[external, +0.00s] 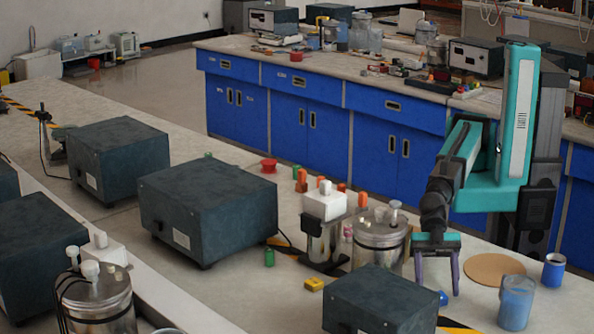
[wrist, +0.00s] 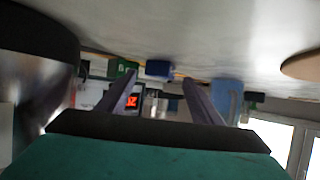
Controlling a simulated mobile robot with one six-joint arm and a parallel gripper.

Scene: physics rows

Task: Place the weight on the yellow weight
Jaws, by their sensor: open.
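A small yellow block (external: 314,284), which looks like the yellow weight, sits on the near bench left of my gripper. A small blue piece (external: 442,298), perhaps a weight, shows beside the dark box, partly hidden. A small green weight-like piece (external: 268,257) stands further left. My gripper (external: 437,284) points down, open and empty, close to the blue piece. In the wrist view, whose picture is upside down, a blue piece (wrist: 160,68) shows beyond the gap between my fingertips (wrist: 159,80). A green piece (wrist: 122,68) is left of it. I cannot make out the yellow piece there.
A dark box (external: 380,302) stands front left of my gripper and a metal canister (external: 381,240) behind left. To the right are a brown disc (external: 495,269), a blue cup (external: 516,302) and a blue can (external: 553,270). A larger dark box (external: 207,208) fills the bench further left.

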